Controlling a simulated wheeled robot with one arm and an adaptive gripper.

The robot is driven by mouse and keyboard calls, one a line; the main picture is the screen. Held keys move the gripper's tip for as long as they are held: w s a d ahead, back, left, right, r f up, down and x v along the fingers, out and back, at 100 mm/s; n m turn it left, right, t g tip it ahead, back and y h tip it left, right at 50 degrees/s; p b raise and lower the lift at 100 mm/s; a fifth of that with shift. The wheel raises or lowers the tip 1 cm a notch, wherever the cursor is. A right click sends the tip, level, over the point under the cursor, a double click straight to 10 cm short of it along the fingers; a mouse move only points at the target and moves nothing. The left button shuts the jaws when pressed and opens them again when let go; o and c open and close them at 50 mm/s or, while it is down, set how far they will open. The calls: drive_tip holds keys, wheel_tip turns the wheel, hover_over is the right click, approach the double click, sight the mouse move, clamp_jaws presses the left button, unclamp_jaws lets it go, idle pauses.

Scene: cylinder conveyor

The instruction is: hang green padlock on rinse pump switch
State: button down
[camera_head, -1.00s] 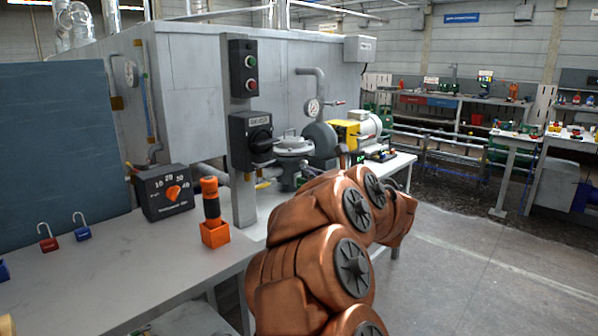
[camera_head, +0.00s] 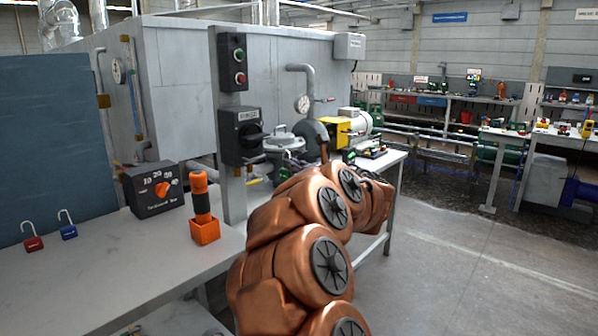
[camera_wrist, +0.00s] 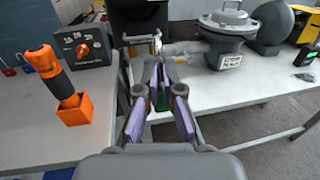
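The rotary switch (camera_head: 241,150), a black box with a small label and black knob, is on a grey post below a green-and-red push-button box. I take it as the rinse pump switch; its lower part (camera_wrist: 140,14) is at the top of the wrist view. My gripper (camera_wrist: 160,100) has purple pads and points at the post below the switch. A green piece (camera_wrist: 160,103), seemingly the green padlock's body, is between the pads, mostly hidden. A thin silver bar shows ahead of the fingers, perhaps its shackle. The arm hides my gripper in the head view.
A red padlock (camera_head: 33,243) and a blue padlock (camera_head: 68,232) are at the bench's left. A black dial box (camera_head: 155,190) and an orange holder with a black-and-orange handle (camera_head: 203,215) are nearer the post. A grey pump (camera_wrist: 229,30) is right of the post.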

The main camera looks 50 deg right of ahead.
drive_tip(key=a+b+x, duration=0.1)
drive_tip(key=b+x, duration=0.1)
drive_tip(key=x, duration=0.5)
drive_tip(key=shift+w, duration=0.2)
drive_tip(key=shift+w+a+f+b, duration=0.1)
drive_tip(key=shift+w+b, duration=0.55)
drive_tip(key=shift+w, duration=1.1)
idle(1.3)
drive_tip(key=shift+w, duration=0.15)
